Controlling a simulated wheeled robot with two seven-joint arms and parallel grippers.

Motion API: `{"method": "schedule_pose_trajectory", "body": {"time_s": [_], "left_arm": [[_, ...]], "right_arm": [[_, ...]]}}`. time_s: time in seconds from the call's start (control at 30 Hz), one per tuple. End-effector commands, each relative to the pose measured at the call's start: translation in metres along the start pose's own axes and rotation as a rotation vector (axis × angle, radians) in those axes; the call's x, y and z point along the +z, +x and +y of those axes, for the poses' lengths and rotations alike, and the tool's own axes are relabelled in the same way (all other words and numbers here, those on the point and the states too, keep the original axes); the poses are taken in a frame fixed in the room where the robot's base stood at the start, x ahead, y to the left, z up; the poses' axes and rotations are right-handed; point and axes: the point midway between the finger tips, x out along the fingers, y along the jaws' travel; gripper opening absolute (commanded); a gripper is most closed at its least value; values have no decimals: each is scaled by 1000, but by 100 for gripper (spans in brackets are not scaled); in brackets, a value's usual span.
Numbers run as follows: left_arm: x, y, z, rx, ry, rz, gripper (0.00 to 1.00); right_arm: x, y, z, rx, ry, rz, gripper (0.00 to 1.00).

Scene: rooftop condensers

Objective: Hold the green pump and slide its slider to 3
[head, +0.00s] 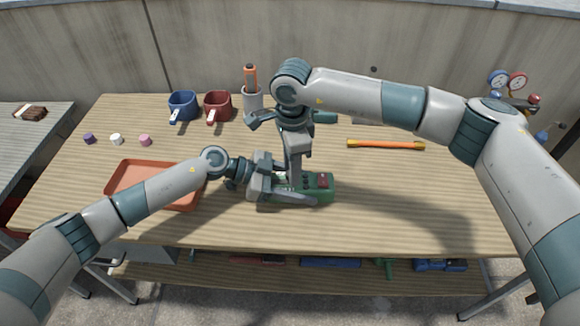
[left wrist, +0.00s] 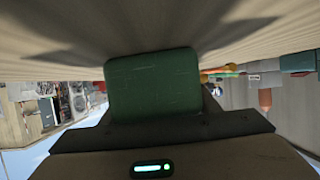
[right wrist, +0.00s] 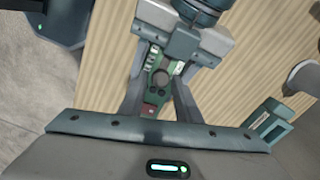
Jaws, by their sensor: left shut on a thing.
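The green pump (head: 326,194) lies on the wooden table in front of me, with dark knobs and a red part on its top. My left gripper (head: 272,186) is shut on its left end; the pump's green end (left wrist: 155,85) fills the middle of the left wrist view. My right gripper (head: 295,184) points down over the pump from above. In the right wrist view its fingers stand apart on either side of the pump's top (right wrist: 150,70), with a grey round knob (right wrist: 161,78) between them. The slider's marks are too small to read.
An orange tray (head: 120,178) lies left, partly behind my left arm. An orange bar (head: 385,144) lies right. The table's front right is clear.

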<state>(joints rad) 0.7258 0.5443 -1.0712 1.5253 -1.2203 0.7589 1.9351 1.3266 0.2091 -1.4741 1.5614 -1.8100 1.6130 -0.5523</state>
Motion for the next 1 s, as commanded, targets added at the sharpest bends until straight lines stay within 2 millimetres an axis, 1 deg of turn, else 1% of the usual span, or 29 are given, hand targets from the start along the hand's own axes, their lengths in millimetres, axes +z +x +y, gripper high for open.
{"method": "schedule_pose_trajectory", "body": {"time_s": [0.3, 0.47, 0.57, 0.67, 1.0], "left_arm": [[-1, 0, 0, 0, 0, 1, 13], [-1, 0, 0, 0, 0, 1, 13], [-1, 0, 0, 1, 0, 1, 13], [-1, 0, 0, 1, 0, 1, 13], [-1, 0, 0, 1, 0, 1, 13]], "right_arm": [[0, -1, 0, -1, 0, 0, 30], [0, -8, 0, -1, 0, -1, 30], [0, -17, -1, -3, 0, -1, 30], [0, -31, -1, -3, 0, 0, 30], [0, -90, -1, -3, 0, 0, 30]]}}
